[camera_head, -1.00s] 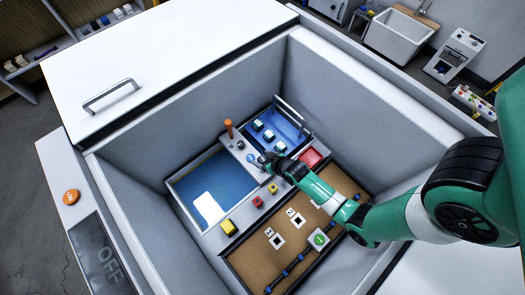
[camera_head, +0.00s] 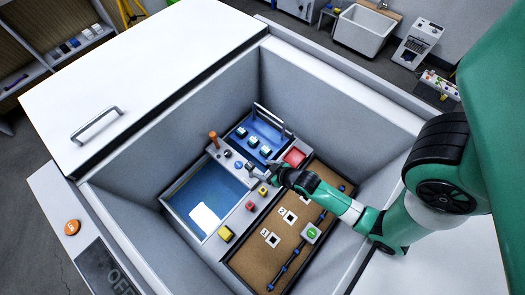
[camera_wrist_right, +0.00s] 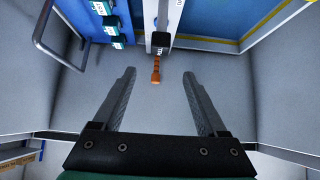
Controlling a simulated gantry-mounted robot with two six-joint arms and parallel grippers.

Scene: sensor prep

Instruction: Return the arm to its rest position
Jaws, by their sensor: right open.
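My right arm reaches in from the right of the head view, over the open box. Its gripper (camera_head: 273,167) is above the grey strip between the blue panels. In the right wrist view the two fingers (camera_wrist_right: 160,100) are spread wide with nothing between them. An orange-handled tool (camera_wrist_right: 156,72) shows beyond the fingertips there, apart from them. In the head view this orange handle (camera_head: 213,140) stands upright on the grey strip. My left gripper is not in view.
Grey box walls (camera_head: 330,110) surround the work area. A blue rack (camera_head: 262,135) holds several small pieces behind a metal handle. A blue tray (camera_head: 190,195) holds a white card (camera_head: 204,216). A brown board (camera_head: 255,262) carries white squares and a cable.

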